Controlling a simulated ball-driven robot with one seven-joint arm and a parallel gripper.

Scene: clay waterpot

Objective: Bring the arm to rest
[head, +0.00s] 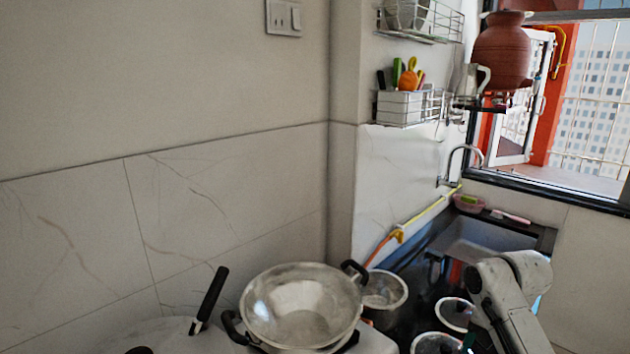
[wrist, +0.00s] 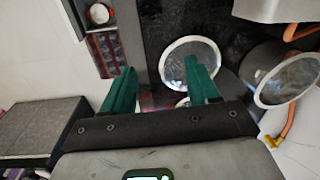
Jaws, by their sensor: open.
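My arm (head: 508,300) reaches in at the lower right of the head view, in front of the dark counter. It is bent, with its end pointing down toward the bottom edge. In the wrist view my gripper (wrist: 160,64) has its two green fingers spread apart, with nothing between them. The gripper hangs over the area with metal pots, and one round pot (wrist: 190,50) shows just beyond the fingers. The brown clay waterpot (head: 503,52) stands upright on a stand by the window at the upper right of the head view, well apart from the arm.
A wok (head: 300,305) with a metal bowl-like top sits at the lower middle. Several metal pots, one at its right (head: 384,290), stand near my arm. A sink with a faucet (head: 462,150) lies behind. A wire shelf (head: 400,108) hangs on the wall.

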